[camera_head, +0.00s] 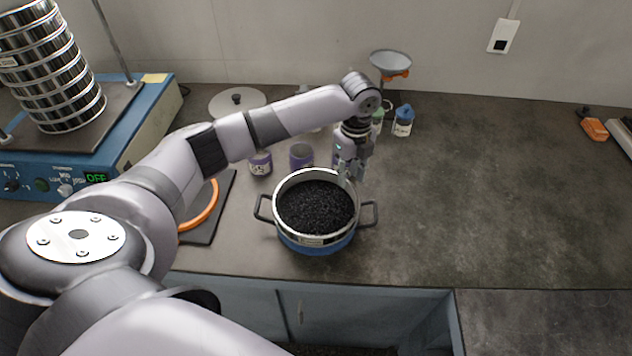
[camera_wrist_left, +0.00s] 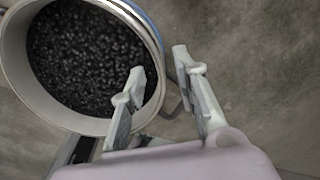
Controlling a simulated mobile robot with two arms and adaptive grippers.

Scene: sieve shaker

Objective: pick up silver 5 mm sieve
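The silver sieve (camera_head: 318,240) is round and filled with black granules (camera_head: 315,207). It sits in or on a blue pot (camera_head: 316,249) with two dark side handles. The sieve's pale inner wall shows in the left wrist view (camera_wrist_left: 18,75). No size marking is readable. My left gripper (camera_head: 349,174) points down at the right side of the sieve's rim. In the left wrist view it is open (camera_wrist_left: 160,62), one finger over the granules and the other outside the rim. Whether either finger touches the wall is unclear. My right gripper is not in view.
A blue shaker (camera_head: 125,150) with a tall stack of sieves (camera_head: 55,70) stands at left. Purple-labelled jars (camera_head: 301,155), a blue-capped bottle (camera_head: 403,120) and a funnel (camera_head: 390,62) stand behind the pot. The worktop right of the pot is clear; its front edge is close.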

